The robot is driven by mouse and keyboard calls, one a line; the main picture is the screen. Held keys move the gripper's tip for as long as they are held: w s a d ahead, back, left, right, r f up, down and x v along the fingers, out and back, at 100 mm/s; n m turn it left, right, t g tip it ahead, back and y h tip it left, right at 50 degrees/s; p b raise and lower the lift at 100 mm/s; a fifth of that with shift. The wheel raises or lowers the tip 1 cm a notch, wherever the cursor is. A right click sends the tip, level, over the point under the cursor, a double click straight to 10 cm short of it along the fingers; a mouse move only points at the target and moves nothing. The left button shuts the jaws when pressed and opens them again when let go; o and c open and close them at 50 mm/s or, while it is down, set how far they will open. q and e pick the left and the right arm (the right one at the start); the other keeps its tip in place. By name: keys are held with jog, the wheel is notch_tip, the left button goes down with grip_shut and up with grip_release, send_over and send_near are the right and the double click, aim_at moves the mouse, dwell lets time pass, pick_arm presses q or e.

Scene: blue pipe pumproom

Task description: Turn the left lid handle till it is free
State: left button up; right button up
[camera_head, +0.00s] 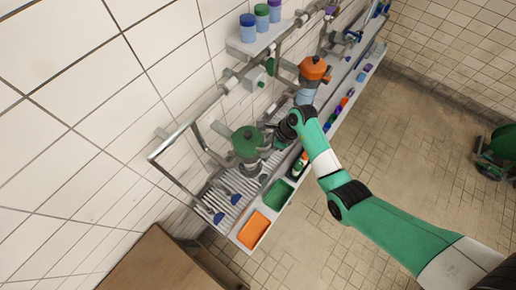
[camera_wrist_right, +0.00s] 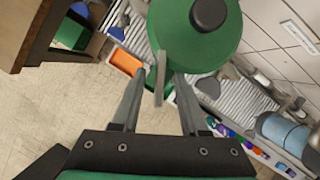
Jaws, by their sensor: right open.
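The left vessel has a green lid (camera_head: 247,141) and stands on the grey wall rack. In the right wrist view the green lid (camera_wrist_right: 195,35) fills the top, with a black knob on it. A thin grey handle (camera_wrist_right: 161,82) sticks out from the lid's edge toward my gripper. My right gripper (camera_wrist_right: 158,74) is open, with one finger on each side of the handle and a gap visible on both sides. In the head view my right gripper (camera_head: 272,138) is beside the green lid, partly hidden by its own wrist. My left gripper is not in view.
A second vessel with an orange lid (camera_head: 313,67) stands farther along the rack. A grey rail (camera_head: 205,104) runs along the wall side. An orange tray (camera_head: 254,229) and a green tray (camera_head: 276,193) lie along the front edge. The floor to the right is mostly clear.

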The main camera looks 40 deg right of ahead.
jog(key=shift+f, duration=0.15)
grip_shut()
